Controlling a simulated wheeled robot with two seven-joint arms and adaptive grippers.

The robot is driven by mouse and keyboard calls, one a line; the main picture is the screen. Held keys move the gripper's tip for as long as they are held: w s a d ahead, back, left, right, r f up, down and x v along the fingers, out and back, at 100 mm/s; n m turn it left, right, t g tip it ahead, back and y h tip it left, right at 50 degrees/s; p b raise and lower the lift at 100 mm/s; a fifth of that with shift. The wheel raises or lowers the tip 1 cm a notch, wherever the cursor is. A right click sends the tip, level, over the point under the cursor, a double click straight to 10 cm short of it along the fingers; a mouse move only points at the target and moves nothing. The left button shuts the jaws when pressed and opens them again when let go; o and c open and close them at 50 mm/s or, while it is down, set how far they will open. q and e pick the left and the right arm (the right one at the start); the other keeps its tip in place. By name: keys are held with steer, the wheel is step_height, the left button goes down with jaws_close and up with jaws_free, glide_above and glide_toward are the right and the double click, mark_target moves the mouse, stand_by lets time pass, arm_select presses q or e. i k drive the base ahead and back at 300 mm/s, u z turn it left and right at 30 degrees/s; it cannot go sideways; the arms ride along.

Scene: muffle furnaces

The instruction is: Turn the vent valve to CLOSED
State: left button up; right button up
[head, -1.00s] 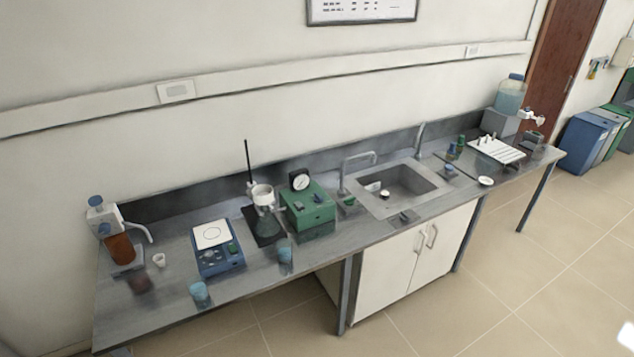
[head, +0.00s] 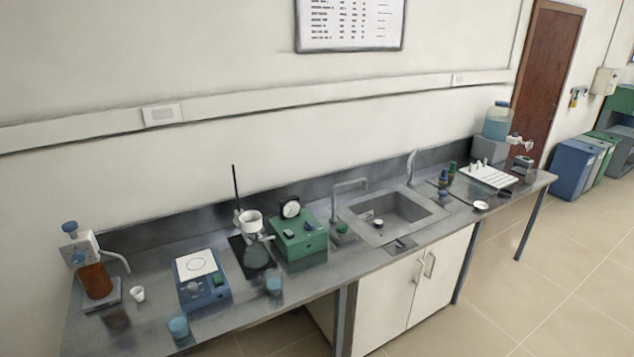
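A green box (head: 301,242) with a round black-rimmed gauge (head: 290,208) stands on the bench left of the sink. Small dark knobs or fittings (head: 309,226) sit on its top. One of these may be the vent valve, but they are too small to tell, and I cannot read any valve position or label. A white filter funnel (head: 250,221) on a flask stands just left of the box, beside a dark upright rod. Neither of my grippers shows in the head view.
The grey bench (head: 240,322) also holds a blue stirrer (head: 203,292), an amber dispenser bottle (head: 95,279), blue beakers (head: 178,327) and a sink (head: 390,217). A white rack (head: 489,175) and water carboy (head: 497,122) stand at right. Tiled floor (head: 480,305) in front is clear.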

mark_target(308, 226)
steer(key=k, duration=0.5)
steer(key=z, duration=0.95)
steer(key=i, duration=1.2)
steer(key=z, duration=0.45)
steer(key=i, duration=1.15)
steer(key=u, duration=0.3)
